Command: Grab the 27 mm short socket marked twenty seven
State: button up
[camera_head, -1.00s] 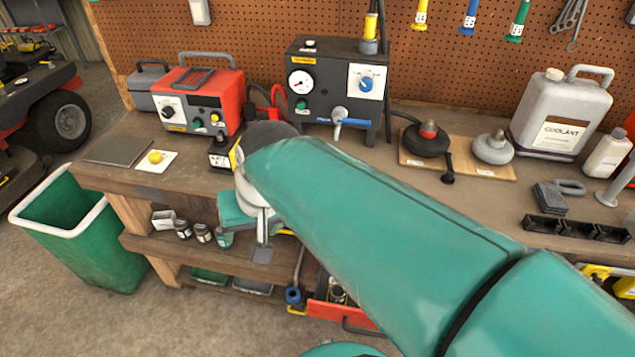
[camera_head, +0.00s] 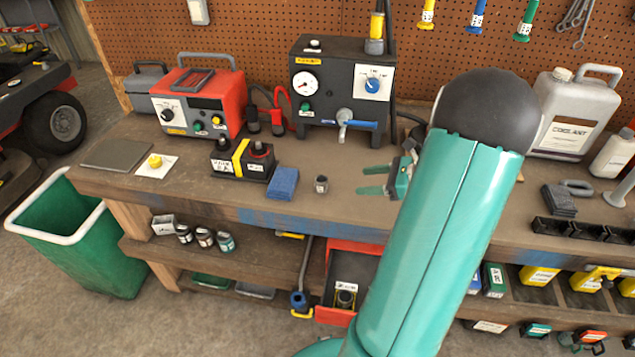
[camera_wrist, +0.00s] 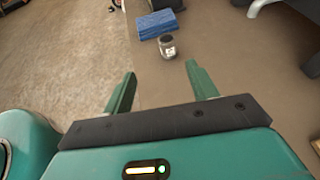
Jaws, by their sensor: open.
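A small grey metal socket (camera_head: 321,184) stands upright on the workbench, just right of a folded blue cloth. It also shows in the wrist view (camera_wrist: 168,46), just beyond my fingertips; its marking is too small to read. My gripper (camera_head: 362,181) is open and empty, its two green fingers pointing left toward this socket with a gap between. In the wrist view the fingers (camera_wrist: 160,69) are apart, with the socket ahead of their gap. Another dark cylindrical piece (camera_head: 345,298) sits in the open red drawer (camera_head: 333,317) below; its white label is not legible.
The blue cloth (camera_head: 283,183) lies beside the socket, with a black battery (camera_head: 241,161) with a yellow band behind it. A dark gauge box (camera_head: 340,85) and red charger (camera_head: 200,103) stand at the back. The bench's front edge is close; bare bench surrounds the socket.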

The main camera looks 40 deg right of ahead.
jog(key=shift+s+d+f+m+t, duration=0.15)
jog(key=shift+d+f+m+t, duration=0.15)
jog(key=shift+d, duration=0.15)
jog(key=shift+w+a+f, duration=0.1)
jog(key=shift+w, duration=0.2)
send_near(326, 180)
jog(key=x, duration=0.4)
jog(key=shift+w+a+f, duration=0.1)
jog(key=shift+a+f, duration=0.2)
jog(key=x, duration=0.5)
jog(key=shift+w+d, duration=0.1)
jog(key=shift+w, duration=0.15)
jog(key=shift+r, duration=0.1)
jog(key=c, duration=1.1)
